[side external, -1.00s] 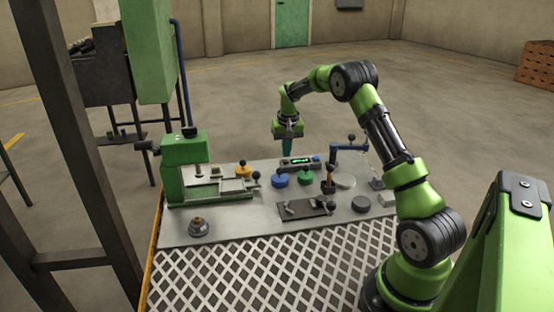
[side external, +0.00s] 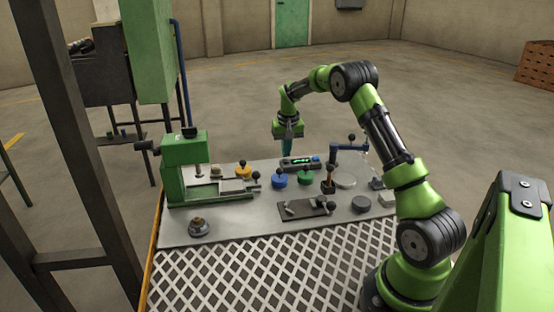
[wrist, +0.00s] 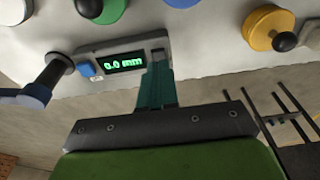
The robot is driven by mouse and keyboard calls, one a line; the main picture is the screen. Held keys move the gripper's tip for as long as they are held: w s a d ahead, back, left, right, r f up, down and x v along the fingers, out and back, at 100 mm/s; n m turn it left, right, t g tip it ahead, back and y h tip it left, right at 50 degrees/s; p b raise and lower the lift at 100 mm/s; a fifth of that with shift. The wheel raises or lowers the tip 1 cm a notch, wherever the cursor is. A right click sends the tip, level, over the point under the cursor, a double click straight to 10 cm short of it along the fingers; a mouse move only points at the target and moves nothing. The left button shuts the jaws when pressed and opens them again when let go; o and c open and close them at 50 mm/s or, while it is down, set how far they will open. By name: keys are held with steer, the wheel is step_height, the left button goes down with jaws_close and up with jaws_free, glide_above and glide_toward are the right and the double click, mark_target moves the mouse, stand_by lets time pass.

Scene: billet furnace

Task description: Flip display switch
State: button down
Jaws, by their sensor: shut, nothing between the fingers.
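The display (side external: 299,163) is a dark box at the back edge of the bench, with lit green characters. In the wrist view the display (wrist: 125,61) reads 0.0 mm and has a blue button (wrist: 86,69) at its left end. The wrist view shows a small dark part (wrist: 157,55) at the display's right end, beside my fingertips. My gripper (wrist: 157,72) is shut and empty, its teal fingers pointing at that end of the box. In the side view my gripper (side external: 287,152) reaches down behind the display. I cannot tell whether the fingers touch the box.
Blue (side external: 279,180), green (side external: 305,176) and yellow (side external: 243,172) knobs stand near the display. A blue crank arm (side external: 347,147) rises to its right. A green press (side external: 187,165) stands at the left of the bench. The floor behind the bench is open.

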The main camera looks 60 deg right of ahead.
mark_target(286, 161)
steer(key=shift+f, duration=1.05)
stand_by(0.4)
steer(key=shift+r, duration=3.55)
steer(key=shift+f, duration=0.1)
steer(key=s+a+r+n+t+y, duration=0.1)
steer(key=s+a+r, duration=0.3)
steer(key=s+a, duration=0.4)
steer(key=s+a+r+n+t+y, duration=0.1)
steer(key=s+a, duration=0.6)
steer(key=a, duration=0.7)
steer(key=s+a+r+n+t+y, duration=0.1)
steer(key=s+a+r+n+t, duration=0.2)
steer(key=s+a+r, duration=0.5)
steer(key=a+t, duration=0.1)
steer(key=a, duration=0.2)
steer(key=shift+s+a, duration=0.3)
